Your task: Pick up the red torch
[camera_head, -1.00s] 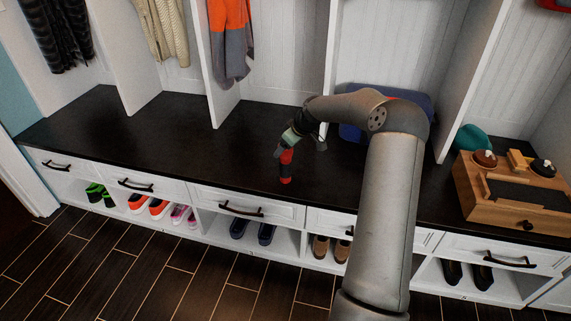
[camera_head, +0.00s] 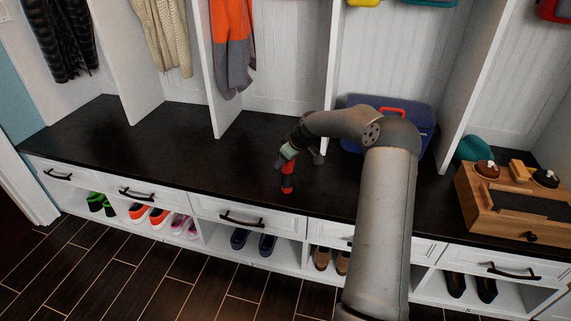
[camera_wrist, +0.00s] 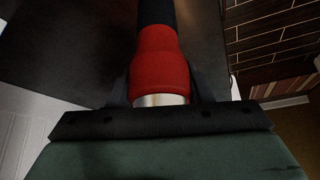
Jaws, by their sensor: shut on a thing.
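The red torch (camera_head: 288,178) has a red body with dark bands and stands roughly upright over the dark bench top (camera_head: 150,145), near its front edge, in the head view. I cannot tell whether its lower end touches the bench. My gripper (camera_head: 286,158) points down from above and is shut on the torch's upper part. In the wrist view the torch (camera_wrist: 160,60) runs away between the dark fingers of my gripper (camera_wrist: 160,88). Its red flared part and a silvery end are nearest the palm, and a black section lies farther off.
A blue case (camera_head: 415,115) with a red handle stands behind my arm. A wooden box (camera_head: 500,205) and a teal item (camera_head: 474,150) are at the right. White dividers (camera_head: 212,75) rise behind. The bench left of the torch is clear. Shoes fill the cubbies below.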

